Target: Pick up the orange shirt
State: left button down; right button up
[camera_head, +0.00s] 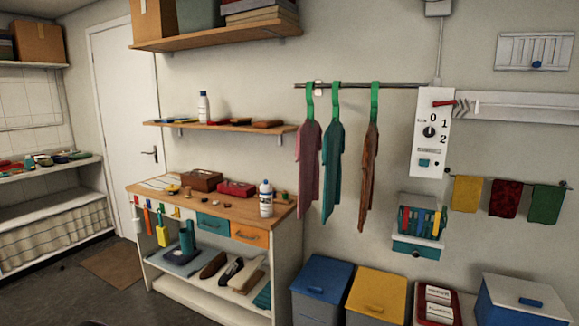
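An orange-brown shirt (369,180), the one that best fits the task's orange shirt, hangs from a green hanger (375,100) on a wall rail (352,86). It is seen nearly edge-on and is the rightmost of three hanging garments. A teal shirt (331,165) hangs in the middle and a dusty pink shirt (308,165) hangs at the left, each on its own green hanger. There is a gap between the orange-brown shirt and the teal one. Neither of my grippers is in view.
A wooden-topped workbench (160,192) stands left of the shirts. A blue bin (320,280) and a yellow bin (377,293) stand on the floor below them. A white control panel (431,135) and a small wall box (420,225) are to the right. Bare wall surrounds the shirts' lower ends.

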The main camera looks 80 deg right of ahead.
aim_at(371, 146)
jog(key=u, duration=0.15)
jog(key=k, duration=1.2)
jog(key=z, duration=1.4)
